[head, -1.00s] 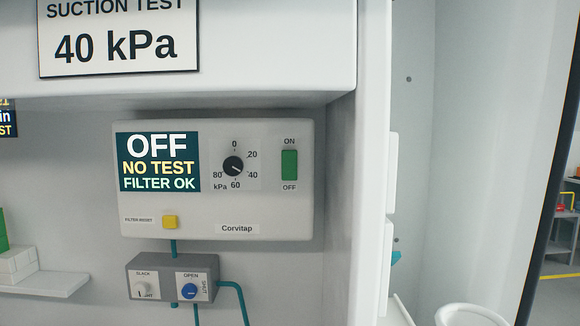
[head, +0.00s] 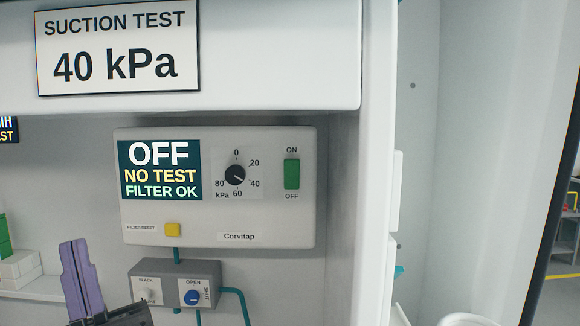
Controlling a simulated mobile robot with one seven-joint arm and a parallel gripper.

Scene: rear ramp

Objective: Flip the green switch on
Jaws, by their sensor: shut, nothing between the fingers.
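The green switch (head: 292,174) is a small upright rocker on the right part of the white Corvitap panel (head: 270,220). ON is printed above it and OFF below it. The panel's display (head: 160,170) reads OFF, NO TEST, FILTER OK. My gripper (head: 74,246), with purple fingers, is at the lower left. It points up, is shut and holds nothing. It is well left of and below the switch, apart from the panel. Part of it is cut off by the bottom edge.
Beside the switch is a black dial (head: 235,175), and lower left a yellow button (head: 172,230). A grey box (head: 172,272) with two knobs and teal tubes hangs below. A white overhang (head: 280,60) with a 40 kPa sign (head: 118,48) is above; a side wall (head: 345,200) is right.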

